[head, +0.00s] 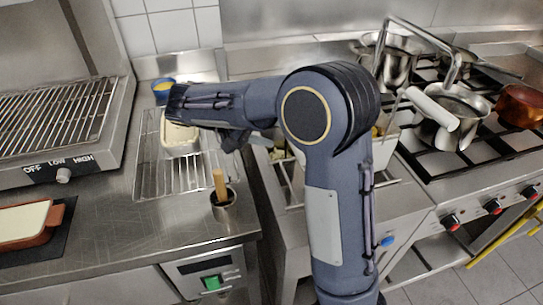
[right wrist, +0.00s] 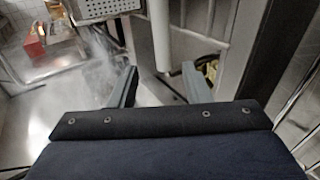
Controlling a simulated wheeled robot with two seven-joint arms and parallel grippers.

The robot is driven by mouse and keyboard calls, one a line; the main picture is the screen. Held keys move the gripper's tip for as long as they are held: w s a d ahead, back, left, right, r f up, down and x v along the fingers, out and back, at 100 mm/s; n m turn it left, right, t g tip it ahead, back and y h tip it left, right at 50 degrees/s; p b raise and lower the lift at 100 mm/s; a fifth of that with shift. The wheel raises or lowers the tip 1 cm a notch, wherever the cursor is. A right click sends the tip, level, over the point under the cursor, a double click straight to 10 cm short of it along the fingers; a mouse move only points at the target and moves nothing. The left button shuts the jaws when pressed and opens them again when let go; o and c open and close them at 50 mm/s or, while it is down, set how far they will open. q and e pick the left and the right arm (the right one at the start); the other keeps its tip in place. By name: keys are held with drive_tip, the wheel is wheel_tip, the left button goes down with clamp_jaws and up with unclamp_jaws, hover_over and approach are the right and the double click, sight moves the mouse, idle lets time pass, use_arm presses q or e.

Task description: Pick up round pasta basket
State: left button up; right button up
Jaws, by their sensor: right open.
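A pale cylindrical handle (head: 432,108) lies by a steel pot on the stove at right. A pale upright bar (right wrist: 160,35) shows in the right wrist view beside a perforated metal piece (right wrist: 100,8) at the top edge. I cannot tell whether these belong to the round pasta basket. My right gripper (right wrist: 158,68) is open and empty, its two fingers apart, with the bar beyond and between them. In the head view my right arm crosses the middle and hides part of the cooker behind it. My left gripper is not in view.
A grill (head: 50,112) stands at the left. A wire rack (head: 185,178), a small pot with a wooden handle (head: 222,196) and a blue-yellow bowl (head: 163,88) are on the counter. Steel pots (head: 398,65) and a copper pan (head: 520,105) stand on the stove. Tiled floor is clear at lower right.

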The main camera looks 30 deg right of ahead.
drive_tip(key=x, duration=0.7)
drive_tip(key=shift+w+d+f, duration=0.1)
drive_tip(key=shift+d+f, duration=0.15)
drive_tip(key=shift+f, duration=0.15)
clamp_jaws()
